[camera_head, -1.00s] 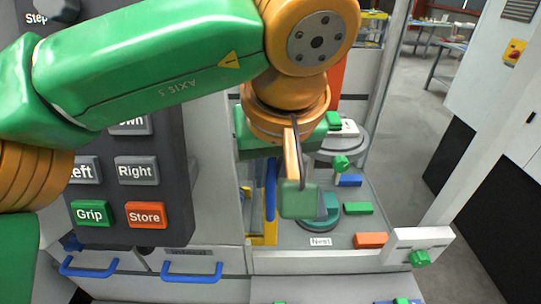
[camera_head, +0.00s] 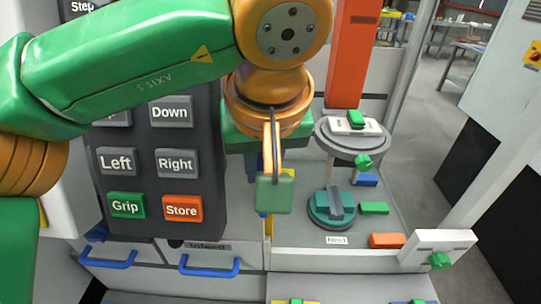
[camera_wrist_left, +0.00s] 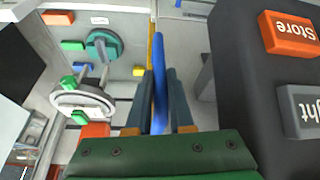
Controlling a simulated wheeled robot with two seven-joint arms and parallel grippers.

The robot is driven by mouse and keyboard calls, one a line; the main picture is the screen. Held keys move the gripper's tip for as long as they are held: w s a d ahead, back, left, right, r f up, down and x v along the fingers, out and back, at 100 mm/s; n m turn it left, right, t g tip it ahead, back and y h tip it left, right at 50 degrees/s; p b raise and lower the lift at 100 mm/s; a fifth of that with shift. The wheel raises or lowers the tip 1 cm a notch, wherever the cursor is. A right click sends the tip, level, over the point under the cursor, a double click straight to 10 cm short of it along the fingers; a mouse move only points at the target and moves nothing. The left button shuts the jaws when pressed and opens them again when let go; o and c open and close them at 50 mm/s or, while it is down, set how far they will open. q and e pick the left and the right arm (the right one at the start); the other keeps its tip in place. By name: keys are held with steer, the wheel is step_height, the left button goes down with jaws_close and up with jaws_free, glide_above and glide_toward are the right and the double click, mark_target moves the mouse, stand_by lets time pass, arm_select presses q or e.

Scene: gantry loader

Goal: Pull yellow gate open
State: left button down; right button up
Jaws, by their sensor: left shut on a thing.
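The yellow gate shows as a thin strip (camera_head: 268,228) below my left gripper in the head view, and as a thin yellow edge (camera_wrist_left: 150,55) in the wrist view. A long blue handle (camera_wrist_left: 159,85) stands beside that edge. My left gripper (camera_wrist_left: 160,98) is shut on the blue handle, with a dark finger on each side of it. In the head view my left gripper (camera_head: 273,192) hides most of the handle and gate. My right gripper is not in view.
A dark button panel (camera_head: 150,222) stands close on the left. Right of the gate is a green round nest (camera_head: 332,207), with a grey round stand (camera_head: 352,138) behind it. Blue, green and orange blocks lie nearby. A white block with a green knob (camera_head: 437,250) sits at front right.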

arm_select(q)
steer(key=c, duration=1)
jaws_free()
steer(key=shift+d, duration=0.25)
steer(key=shift+o, duration=1)
steer(key=shift+d, duration=0.25)
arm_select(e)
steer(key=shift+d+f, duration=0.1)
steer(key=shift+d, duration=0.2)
arm_select(q)
steer(key=shift+a, duration=0.15)
steer(key=p+v, duration=0.1)
steer(key=v, duration=0.6)
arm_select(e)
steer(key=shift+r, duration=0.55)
